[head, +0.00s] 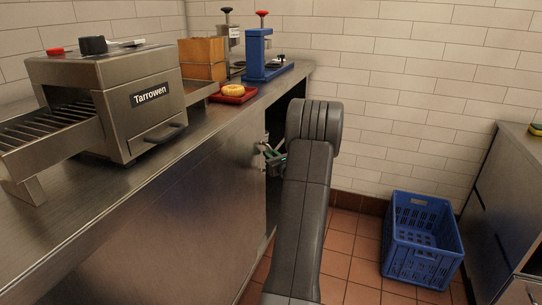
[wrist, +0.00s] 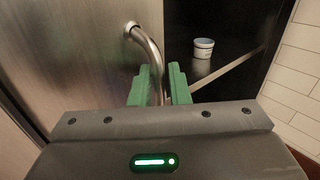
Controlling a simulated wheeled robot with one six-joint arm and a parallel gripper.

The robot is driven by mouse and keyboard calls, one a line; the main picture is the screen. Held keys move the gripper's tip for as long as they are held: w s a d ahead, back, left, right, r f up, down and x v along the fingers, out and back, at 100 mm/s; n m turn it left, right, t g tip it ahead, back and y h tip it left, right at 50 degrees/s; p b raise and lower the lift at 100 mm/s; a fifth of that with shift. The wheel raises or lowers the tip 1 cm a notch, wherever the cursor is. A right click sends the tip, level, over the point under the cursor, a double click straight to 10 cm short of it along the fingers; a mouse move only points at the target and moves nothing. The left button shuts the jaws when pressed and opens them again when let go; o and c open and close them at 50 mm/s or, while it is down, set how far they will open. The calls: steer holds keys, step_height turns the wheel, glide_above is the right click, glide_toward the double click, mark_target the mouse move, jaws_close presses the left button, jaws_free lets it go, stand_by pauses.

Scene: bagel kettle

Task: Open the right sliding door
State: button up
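The right sliding door (wrist: 75,60) is a brushed steel panel filling the left of the wrist view. In the head view, the steel cabinet front (head: 190,215) runs along under the counter. The door's curved steel bar handle (wrist: 147,45) passes between the green fingers of my gripper (wrist: 159,86), which are close together around it. In the head view my gripper (head: 272,153) is small and partly hidden by my arm. The door stands partly open, with a dark cabinet interior (wrist: 225,22) to the right of its edge.
A white and blue tub (wrist: 203,48) stands on a shelf (wrist: 225,72) inside the cabinet. A blue crate (head: 421,240) sits on the tiled floor (head: 350,262) at right. A toaster (head: 130,105) and a red tray with a bagel (head: 233,97) are on the counter.

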steer(key=p+v, duration=0.2)
steer(key=v, duration=1.1)
steer(key=shift+s+d+p, duration=0.25)
steer(key=shift+s+p, duration=0.05)
steer(key=shift+p, duration=0.1)
steer(key=b+x, duration=0.3)
steer(key=x, duration=1)
steer(key=shift+w+a, duration=0.25)
steer(key=shift+w, duration=0.25)
